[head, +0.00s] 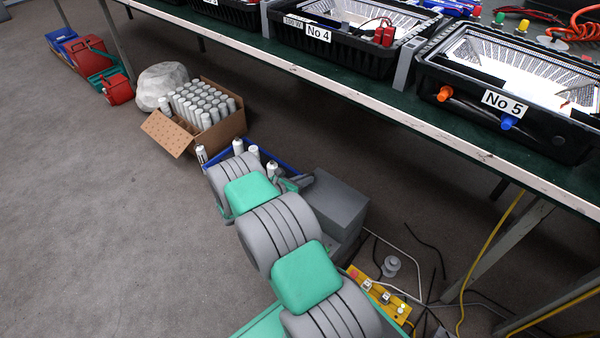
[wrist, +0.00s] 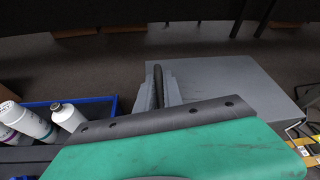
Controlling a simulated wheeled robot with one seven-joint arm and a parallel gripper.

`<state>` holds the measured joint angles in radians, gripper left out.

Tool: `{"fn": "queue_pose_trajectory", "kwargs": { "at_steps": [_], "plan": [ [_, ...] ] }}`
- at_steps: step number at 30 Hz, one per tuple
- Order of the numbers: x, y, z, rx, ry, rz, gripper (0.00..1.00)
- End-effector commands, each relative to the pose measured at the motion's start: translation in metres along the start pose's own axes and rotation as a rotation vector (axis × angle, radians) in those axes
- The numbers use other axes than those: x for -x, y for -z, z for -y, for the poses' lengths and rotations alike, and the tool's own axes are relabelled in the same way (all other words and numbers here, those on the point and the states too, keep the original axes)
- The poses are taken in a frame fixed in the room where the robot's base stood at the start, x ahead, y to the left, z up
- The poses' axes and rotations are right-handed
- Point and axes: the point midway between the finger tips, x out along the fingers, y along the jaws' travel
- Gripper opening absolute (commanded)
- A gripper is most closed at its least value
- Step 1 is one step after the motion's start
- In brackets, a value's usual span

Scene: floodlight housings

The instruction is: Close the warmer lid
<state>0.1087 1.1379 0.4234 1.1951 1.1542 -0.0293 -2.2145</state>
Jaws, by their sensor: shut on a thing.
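A plain grey box (head: 338,200), which looks like the warmer, stands on the floor under the bench. In the wrist view its flat grey top (wrist: 225,78) fills the right of centre. I cannot make out a separate lid or its angle. My gripper (head: 294,183) is at the box's left side, partly hidden behind my arm. In the wrist view my gripper (wrist: 158,92) has its grey fingers closed about a thin dark bar (wrist: 158,74), which looks like a handle or edge of the lid. How the bar joins the box is hidden.
A blue crate (head: 222,150) with white cans is close left of my gripper. A cardboard box (head: 233,128) of cans stands farther back. The bench (head: 440,130) overhangs on the right. Cables and a yellow control box (head: 380,296) lie right of my arm. Floor at left is clear.

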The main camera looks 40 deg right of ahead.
Motion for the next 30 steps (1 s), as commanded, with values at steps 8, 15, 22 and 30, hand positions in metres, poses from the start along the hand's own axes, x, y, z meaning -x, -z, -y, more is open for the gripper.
{"fn": "queue_pose_trajectory", "kwargs": {
  "at_steps": [8,15,22,30],
  "plan": [
    [-0.001,0.003,0.004,0.013,0.009,0.002,0.0],
    [0.001,0.005,0.001,0.015,0.004,0.002,0.13],
    [0.003,0.005,0.0,0.017,-0.001,0.003,0.2],
    [0.027,0.001,0.0,0.02,-0.003,0.004,0.2]
  ]
}}
